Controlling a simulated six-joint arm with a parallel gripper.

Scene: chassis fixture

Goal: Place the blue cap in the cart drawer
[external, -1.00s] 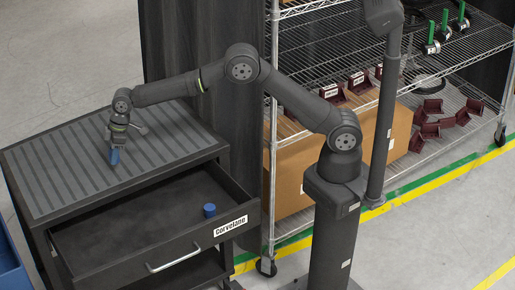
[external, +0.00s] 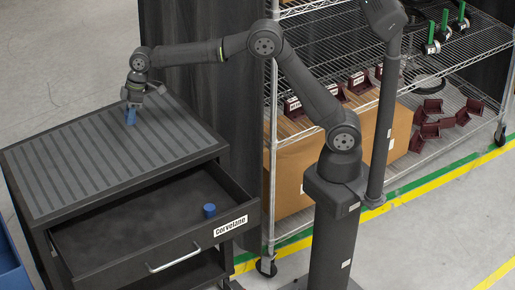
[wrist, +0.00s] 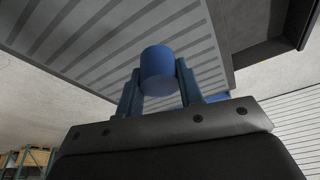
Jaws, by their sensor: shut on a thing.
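My gripper (external: 131,112) is shut on a blue cap (wrist: 158,68), a short cylinder that shows between the two fingers in the wrist view (wrist: 159,88). In the external view the gripper points down over the far part of the cart's ribbed grey top, and the cap blends with the blue fingers. I cannot tell the exact height above the top. The black cart drawer (external: 130,235) is pulled open below the top, toward the camera. Another blue cap (external: 209,210) stands in the drawer near its right end.
The cart top (external: 90,165) is otherwise bare. The drawer's front has a handle (external: 174,259) and a white label. A wire shelf rack with a cardboard box (external: 300,185) and dark red bins stands to the right. A blue bin (external: 10,265) shows at the lower left.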

